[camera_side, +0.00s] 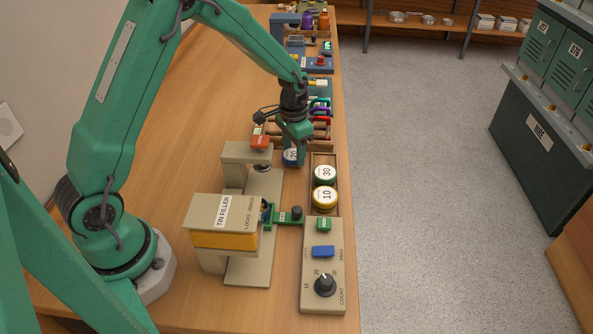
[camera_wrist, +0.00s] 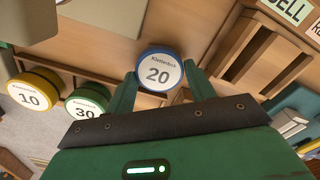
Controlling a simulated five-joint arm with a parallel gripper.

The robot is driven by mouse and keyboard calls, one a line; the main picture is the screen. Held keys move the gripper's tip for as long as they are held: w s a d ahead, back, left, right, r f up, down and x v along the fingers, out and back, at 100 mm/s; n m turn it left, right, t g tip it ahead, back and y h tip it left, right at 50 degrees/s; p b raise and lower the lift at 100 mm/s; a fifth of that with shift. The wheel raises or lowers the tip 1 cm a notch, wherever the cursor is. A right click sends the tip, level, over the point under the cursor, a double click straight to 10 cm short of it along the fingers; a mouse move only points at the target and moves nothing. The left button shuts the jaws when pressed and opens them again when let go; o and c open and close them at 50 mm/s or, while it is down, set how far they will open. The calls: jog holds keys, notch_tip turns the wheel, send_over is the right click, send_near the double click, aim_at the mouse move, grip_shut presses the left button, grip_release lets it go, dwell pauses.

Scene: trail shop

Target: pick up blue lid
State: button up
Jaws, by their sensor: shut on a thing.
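The blue lid (camera_wrist: 159,73) is round, with a white face marked 20 and a blue rim. In the wrist view it sits between the two fingers of my gripper (camera_wrist: 160,80), which is shut on it. In the side view the blue lid (camera_side: 290,157) shows partly below my gripper (camera_side: 299,154), left of the wooden tray and just right of the tin filler. Part of it is hidden by the gripper. I cannot tell how high it is above the table.
A wooden tray (camera_side: 323,157) holds a green lid marked 30 (camera_side: 325,174) and a yellow lid marked 10 (camera_side: 325,196); its far end looks empty. The tin filler (camera_side: 222,217) stands nearby, with a control box (camera_side: 313,283) in front. Colored items crowd the bench behind.

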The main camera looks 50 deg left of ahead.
aim_at(294, 153)
jog(key=shift+r, duration=0.1)
jog(key=shift+r, duration=0.4)
notch_tip(294, 153, up, 3)
jog(key=shift+r, duration=0.1)
jog(key=s+d+r, duration=0.5)
jog(key=d+r, duration=0.1)
jog(key=d, duration=0.4)
jog(key=shift+d+r, duration=0.25)
jog(key=shift+r, duration=0.15)
jog(key=shift+s, duration=0.2)
jog(key=s+a+f+n, duration=0.1)
jog(key=s+n, duration=0.3)
jog(key=s, duration=0.9)
jog(key=shift+s, duration=0.2)
jog(key=shift+f, duration=0.2)
jog(key=shift+f, duration=1.9)
